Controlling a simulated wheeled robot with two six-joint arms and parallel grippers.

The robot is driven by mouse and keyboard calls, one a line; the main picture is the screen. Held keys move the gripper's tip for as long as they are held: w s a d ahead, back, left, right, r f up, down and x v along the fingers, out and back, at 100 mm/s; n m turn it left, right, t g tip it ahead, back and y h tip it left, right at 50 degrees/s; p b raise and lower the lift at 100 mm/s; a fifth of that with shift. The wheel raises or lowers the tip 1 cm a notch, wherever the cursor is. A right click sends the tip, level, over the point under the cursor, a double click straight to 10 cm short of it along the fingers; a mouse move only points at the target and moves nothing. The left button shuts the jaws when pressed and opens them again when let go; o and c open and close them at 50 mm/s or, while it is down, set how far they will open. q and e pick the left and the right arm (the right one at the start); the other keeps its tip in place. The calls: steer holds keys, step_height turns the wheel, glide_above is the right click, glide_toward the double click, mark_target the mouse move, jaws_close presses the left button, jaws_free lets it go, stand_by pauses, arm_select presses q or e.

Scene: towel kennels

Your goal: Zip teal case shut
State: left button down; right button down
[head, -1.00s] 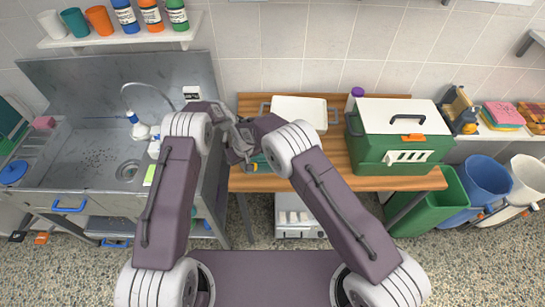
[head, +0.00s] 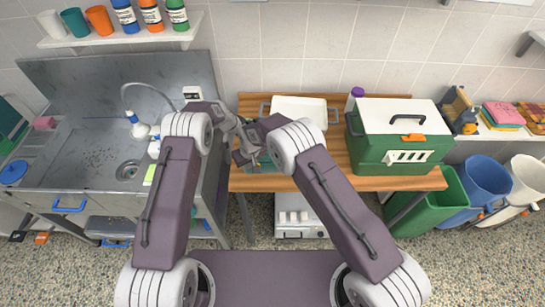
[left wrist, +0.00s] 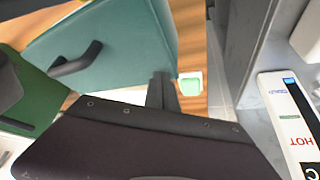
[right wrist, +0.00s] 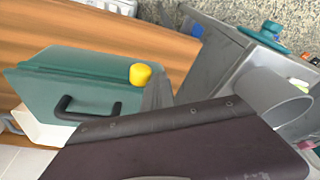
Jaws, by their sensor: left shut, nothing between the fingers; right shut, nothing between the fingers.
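The teal case (head: 262,166) sits at the left end of the wooden table, largely hidden behind my arms in the head view. The left wrist view shows its teal side (left wrist: 120,45) and black handle. The right wrist view shows its teal top (right wrist: 85,75), black handle and a round yellow knob (right wrist: 140,75) at one edge. My right gripper (right wrist: 157,92) is shut and empty, its fingertips close beside the yellow knob; contact is unclear. My left gripper (left wrist: 163,90) is shut and empty by the case's edge. I cannot tell how far the zip is closed.
A white tray (head: 299,105) and a green box with a white lid (head: 397,115) stand on the table (head: 345,182). A steel sink (head: 100,155) is on the left. Green, blue and white bins (head: 482,185) stand right. A labelled panel (left wrist: 290,120) is near my left wrist.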

steer(key=shift+d, duration=7.35)
step_height(320, 180, up, 8)
steer(key=a, duration=0.1)
steer(key=shift+w, duration=0.35)
arm_select(q)
steer(key=shift+w+r, duration=0.1)
steer(key=shift+r, duration=0.65)
step_height(320, 180, up, 6)
steer(key=shift+f, duration=0.2)
